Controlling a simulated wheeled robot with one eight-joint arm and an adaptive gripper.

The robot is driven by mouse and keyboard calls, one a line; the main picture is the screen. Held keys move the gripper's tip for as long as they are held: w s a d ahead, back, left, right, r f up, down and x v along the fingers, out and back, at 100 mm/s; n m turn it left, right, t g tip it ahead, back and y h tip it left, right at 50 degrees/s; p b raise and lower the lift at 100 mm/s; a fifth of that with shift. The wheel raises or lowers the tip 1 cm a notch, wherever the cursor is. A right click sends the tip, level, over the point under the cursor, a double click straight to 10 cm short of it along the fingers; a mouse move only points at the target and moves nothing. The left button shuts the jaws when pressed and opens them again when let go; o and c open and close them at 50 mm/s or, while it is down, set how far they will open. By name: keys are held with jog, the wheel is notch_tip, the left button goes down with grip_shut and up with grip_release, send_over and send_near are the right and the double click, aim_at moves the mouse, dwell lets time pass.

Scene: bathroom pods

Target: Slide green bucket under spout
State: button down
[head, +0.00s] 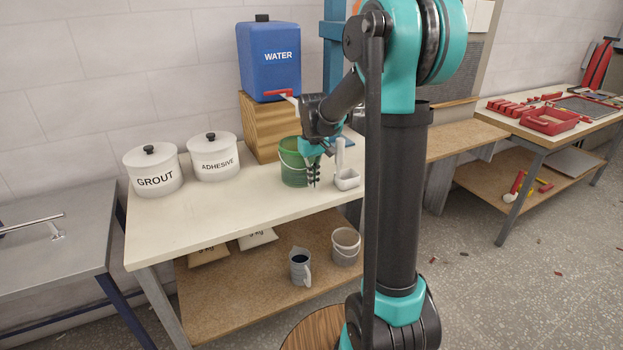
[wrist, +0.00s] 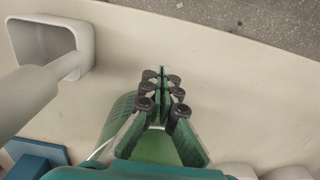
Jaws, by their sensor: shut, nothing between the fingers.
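The green bucket (head: 291,172) stands upright on the cream worktop, in front of the wooden block. The blue water container (head: 268,70) sits on that block; its red tap handle (head: 263,93) and pale spout (head: 288,95) point right, high above the bucket. My arm hides the spout's end, so I cannot tell exact alignment. My gripper (head: 314,183) is shut and empty, pointing down at the bucket's front right side. In the wrist view the shut fingers (wrist: 162,80) overlap the bucket (wrist: 120,120), which is mostly hidden; I cannot tell whether they touch.
A white scoop-like box with a handle (head: 347,179) stands close right of my gripper; it also shows in the wrist view (wrist: 82,62). The white grout pot (head: 153,171) and adhesive pot (head: 213,157) stand left. The worktop's front (head: 220,215) is clear.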

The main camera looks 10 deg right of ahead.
notch_tip(320, 180, up, 10)
jog(key=s+d+f+m+t, duration=0.1)
jog(key=s+d+f+t, duration=0.1)
jog(key=s+f, duration=0.7)
jog(key=s+d+f+m+t, duration=0.2)
jog(key=s+f, duration=0.6)
jog(key=s, duration=0.7)
jog(key=shift+s+d+f+m, duration=0.3)
jog(key=shift+d+f, duration=0.1)
jog(key=shift+d, duration=0.2)
